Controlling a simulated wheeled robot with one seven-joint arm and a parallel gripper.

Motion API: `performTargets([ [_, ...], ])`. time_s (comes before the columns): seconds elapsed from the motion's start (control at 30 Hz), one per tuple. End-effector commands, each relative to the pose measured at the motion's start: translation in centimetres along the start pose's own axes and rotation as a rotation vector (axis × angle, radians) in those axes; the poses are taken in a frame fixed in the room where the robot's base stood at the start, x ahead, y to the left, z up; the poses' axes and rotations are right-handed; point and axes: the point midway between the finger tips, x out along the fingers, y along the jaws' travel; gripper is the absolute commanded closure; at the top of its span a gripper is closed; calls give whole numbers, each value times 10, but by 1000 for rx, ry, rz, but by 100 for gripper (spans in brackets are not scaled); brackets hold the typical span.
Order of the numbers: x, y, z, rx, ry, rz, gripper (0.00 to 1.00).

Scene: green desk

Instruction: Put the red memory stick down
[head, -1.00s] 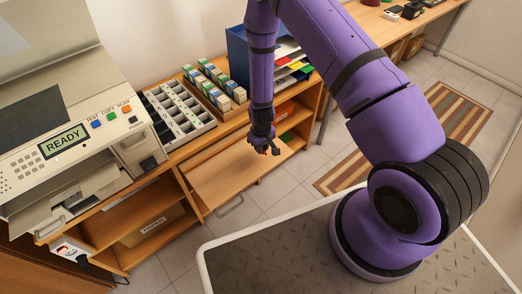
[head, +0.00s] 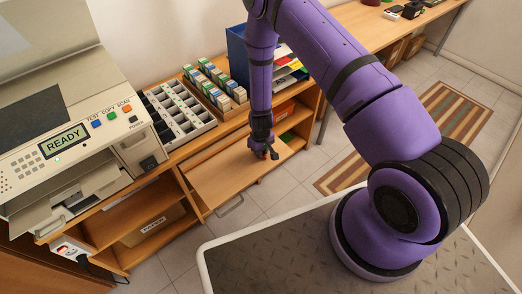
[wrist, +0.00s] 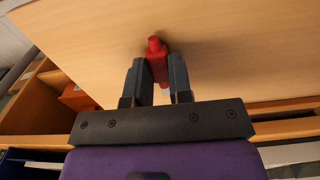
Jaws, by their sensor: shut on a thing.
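The red memory stick (wrist: 157,58) is between the two fingers of my gripper (wrist: 159,78) in the wrist view. My gripper is shut on it. Its red end sticks out past the fingertips, close over a bare wooden board; whether it touches the board I cannot tell. In the head view my gripper (head: 265,154) is low over the pulled-out wooden board (head: 225,180) of the cabinet, near its right back part. Only a small speck of red shows there.
A grey sorting tray (head: 180,115), several rows of small boxes (head: 215,85) and a blue file holder (head: 238,55) stand on the cabinet top behind. A printer (head: 75,130) is at the left. The left and front of the board are clear.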

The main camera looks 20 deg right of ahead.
Motion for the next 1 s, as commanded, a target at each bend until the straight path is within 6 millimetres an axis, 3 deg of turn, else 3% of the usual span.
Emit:
performTargets([
  [0.2,5,0,0,0,0,0,100],
  [0.23,5,0,0,0,0,0,78],
  [0.33,5,0,0,0,0,0,55],
  [0.73,-2,0,0,0,1,0,55],
  [1.0,-44,0,-1,-1,3,0,55],
])
